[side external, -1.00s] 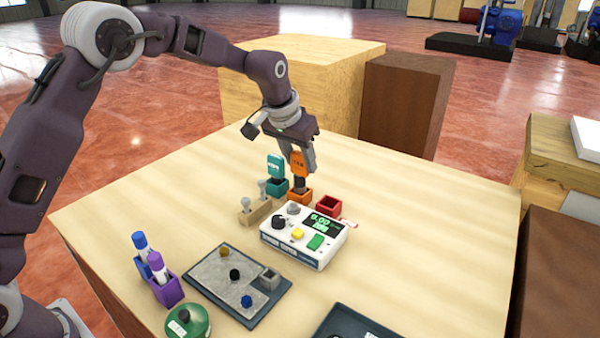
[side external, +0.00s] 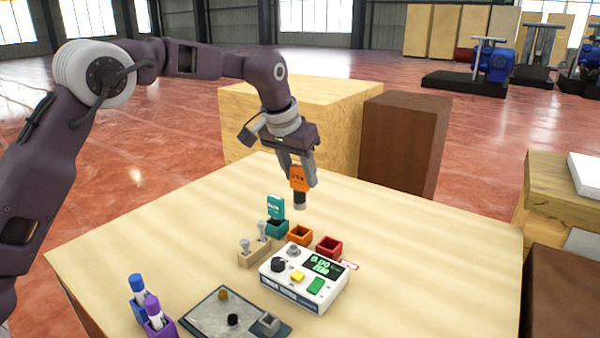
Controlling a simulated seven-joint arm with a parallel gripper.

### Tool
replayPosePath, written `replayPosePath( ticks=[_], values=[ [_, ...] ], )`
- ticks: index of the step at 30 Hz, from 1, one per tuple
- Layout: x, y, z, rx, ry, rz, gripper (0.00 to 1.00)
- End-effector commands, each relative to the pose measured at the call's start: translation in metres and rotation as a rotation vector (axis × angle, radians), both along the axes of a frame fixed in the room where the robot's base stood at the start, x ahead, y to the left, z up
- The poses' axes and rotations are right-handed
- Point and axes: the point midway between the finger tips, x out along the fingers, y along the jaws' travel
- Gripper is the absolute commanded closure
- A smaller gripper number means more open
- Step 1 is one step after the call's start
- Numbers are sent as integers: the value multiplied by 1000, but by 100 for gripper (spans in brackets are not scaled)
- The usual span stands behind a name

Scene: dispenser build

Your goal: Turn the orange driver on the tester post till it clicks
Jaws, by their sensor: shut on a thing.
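My gripper (side external: 298,178) is shut on the orange driver (side external: 299,180), which hangs upright with its dark grey tip pointing down. The driver is clear of its orange holder (side external: 300,235), which stands empty below it. The tester (side external: 305,278) is a white box in front of the holders, with a display, a black knob, a yellow button and a green button. The grey round post (side external: 294,250) is on the tester's back left top. The driver is above and behind it, not touching it.
A teal driver (side external: 276,207) stands in a teal holder left of the orange one. A red holder (side external: 329,246) is empty. A wooden block (side external: 254,254) holds grey pegs. The table's right side is clear.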

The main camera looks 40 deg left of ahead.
Motion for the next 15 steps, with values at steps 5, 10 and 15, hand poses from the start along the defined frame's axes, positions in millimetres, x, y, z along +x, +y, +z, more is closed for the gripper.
replayPosePath(
  ticks=[5,10,15],
  values=[
    [-40,-23,9,0,-2,-3,100],
    [-70,-34,9,-1,-2,-1,100],
    [-71,-34,-5,-1,1,-1,100]
  ],
)
